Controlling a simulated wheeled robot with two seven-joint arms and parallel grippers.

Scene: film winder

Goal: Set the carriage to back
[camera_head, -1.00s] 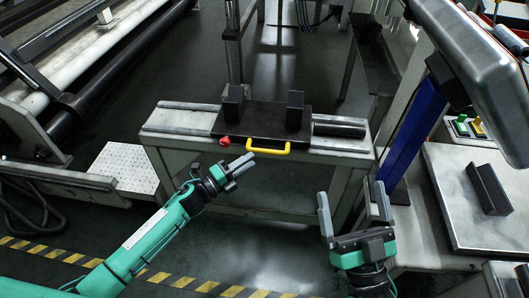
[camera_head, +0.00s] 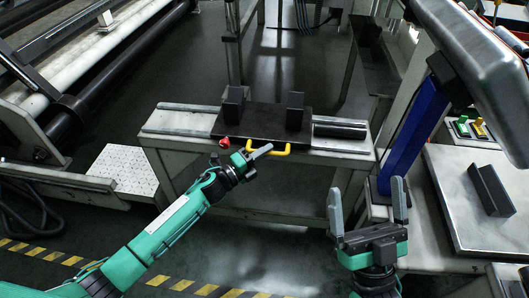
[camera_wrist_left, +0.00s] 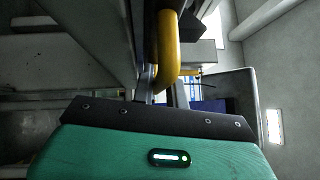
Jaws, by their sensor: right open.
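The carriage is a black plate (camera_head: 262,121) with two upright black blocks, on a grey rail bench. A yellow handle (camera_head: 268,146) is on its front edge, with a red knob (camera_head: 225,142) to the left. My left gripper (camera_head: 258,153) is at the handle's left part. In the left wrist view the yellow handle (camera_wrist_left: 168,45) stands directly in front of the fingers, partly overlapping them. Whether the fingers grip it cannot be told. My right gripper (camera_head: 368,205) is open and empty, fingers pointing up, right of the bench and well away from the carriage.
The bench (camera_head: 165,122) has bare rail left of the carriage and a dark roller (camera_head: 340,130) to its right. A blue post (camera_head: 413,137) and a metal table (camera_head: 450,210) with a black block (camera_head: 490,190) stand at the right.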

